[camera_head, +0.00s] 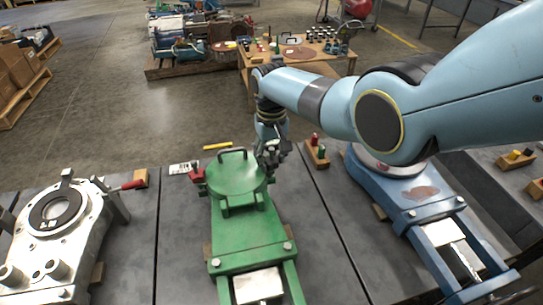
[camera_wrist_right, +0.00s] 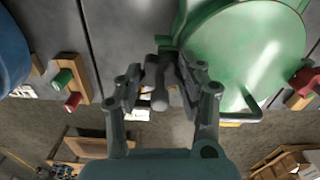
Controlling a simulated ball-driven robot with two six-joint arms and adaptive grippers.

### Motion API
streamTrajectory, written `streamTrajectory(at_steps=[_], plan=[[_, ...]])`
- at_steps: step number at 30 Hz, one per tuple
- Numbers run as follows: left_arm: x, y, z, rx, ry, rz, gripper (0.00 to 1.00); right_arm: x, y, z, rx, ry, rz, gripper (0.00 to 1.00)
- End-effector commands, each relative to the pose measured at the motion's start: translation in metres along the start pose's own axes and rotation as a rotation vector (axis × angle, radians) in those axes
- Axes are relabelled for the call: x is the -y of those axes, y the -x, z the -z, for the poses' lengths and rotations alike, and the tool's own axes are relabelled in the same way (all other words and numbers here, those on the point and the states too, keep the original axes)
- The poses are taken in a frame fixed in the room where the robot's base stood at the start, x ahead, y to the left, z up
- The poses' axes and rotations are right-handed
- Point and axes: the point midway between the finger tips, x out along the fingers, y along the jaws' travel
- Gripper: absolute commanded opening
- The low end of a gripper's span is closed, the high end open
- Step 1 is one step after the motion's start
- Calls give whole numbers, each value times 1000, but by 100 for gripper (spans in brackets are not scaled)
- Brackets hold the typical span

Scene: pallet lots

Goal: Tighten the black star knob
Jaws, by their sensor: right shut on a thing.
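The green round-lidded fixture (camera_head: 237,183) stands on the grey bench in the middle. My right gripper (camera_head: 270,163) is at the far right edge of its lid, reaching in from above. In the right wrist view my right gripper (camera_wrist_right: 162,75) is shut on a dark knob-like part (camera_wrist_right: 159,97) with a rounded end, beside the green lid (camera_wrist_right: 245,50). It fits the black star knob, but the fingers hide much of its outline, and how far it is screwed in cannot be told. My left gripper is not in view.
A silver fixture (camera_head: 40,245) stands at left and a blue fixture (camera_head: 395,200) at right. A wooden block with red and green pegs (camera_head: 317,155) sits close right of the gripper. A red handle (camera_head: 197,173) and a yellow marker (camera_head: 217,146) lie left of it.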

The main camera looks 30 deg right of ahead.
Motion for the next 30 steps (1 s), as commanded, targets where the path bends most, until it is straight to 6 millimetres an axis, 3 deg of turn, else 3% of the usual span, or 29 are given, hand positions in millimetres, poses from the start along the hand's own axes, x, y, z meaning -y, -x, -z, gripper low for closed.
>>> streamTrajectory(at_steps=[4, 5, 10, 22, 26, 30], plan=[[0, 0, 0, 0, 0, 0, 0, 0, 0, 0, -1, 1, 0, 6], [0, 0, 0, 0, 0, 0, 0, 0, 0, 0, -1, 1, 0, 41], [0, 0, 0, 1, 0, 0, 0, 0, 0, 0, -1, 1, 0, 62], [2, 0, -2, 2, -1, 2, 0, 0, 8, 1, -2, 1, 0, 62], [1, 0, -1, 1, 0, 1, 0, 0, 25, 1, -5, 1, 0, 62], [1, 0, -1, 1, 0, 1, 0, 0, 55, 1, -5, 1, 0, 62]])
